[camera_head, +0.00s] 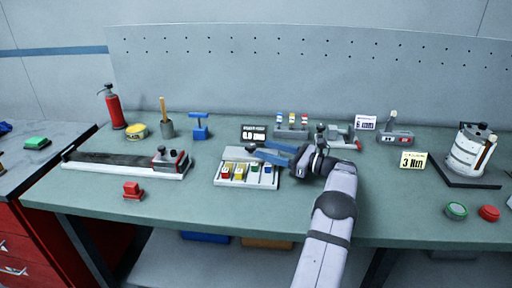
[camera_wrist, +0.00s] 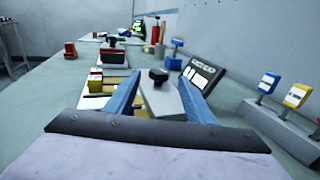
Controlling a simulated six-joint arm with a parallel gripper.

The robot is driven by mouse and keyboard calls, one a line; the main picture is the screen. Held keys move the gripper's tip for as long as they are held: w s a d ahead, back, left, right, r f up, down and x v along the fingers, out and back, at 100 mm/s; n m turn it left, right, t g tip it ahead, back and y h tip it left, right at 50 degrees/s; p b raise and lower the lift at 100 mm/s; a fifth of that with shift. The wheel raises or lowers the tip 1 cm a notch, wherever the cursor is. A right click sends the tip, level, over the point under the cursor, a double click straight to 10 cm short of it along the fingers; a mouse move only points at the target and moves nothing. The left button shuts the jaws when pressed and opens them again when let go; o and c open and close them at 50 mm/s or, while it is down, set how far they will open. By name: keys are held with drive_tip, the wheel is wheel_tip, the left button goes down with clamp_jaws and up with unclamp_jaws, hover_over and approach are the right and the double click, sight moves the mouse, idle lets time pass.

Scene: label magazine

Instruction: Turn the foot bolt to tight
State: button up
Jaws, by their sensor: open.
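The label magazine (camera_head: 233,184) is a pale tray with several coloured blocks in its slots, at mid-bench. A grey plate (camera_head: 234,154) with a black knob (camera_head: 250,148) lies at its back edge. I take the knob for the foot bolt, but no label confirms it. In the wrist view the black knob (camera_wrist: 158,75) stands upright on the grey plate (camera_wrist: 162,101). My gripper (camera_head: 262,151) has blue fingers and is open. In the wrist view my gripper (camera_wrist: 160,76) has one finger on each side of the plate and knob; contact cannot be told.
A black sign (camera_head: 253,133) stands behind the magazine. A rack with coloured flags (camera_head: 291,132) is behind my gripper. A long rail (camera_head: 120,166) lies left and a red block (camera_head: 133,190) sits in front. The bench front right of the magazine is partly blocked by my arm.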

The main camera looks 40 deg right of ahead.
sight(251, 147)
drive_tip(key=shift+p+x, duration=0.45)
drive_tip(key=shift+x, duration=2.15)
drive_tip(key=c, duration=1.1)
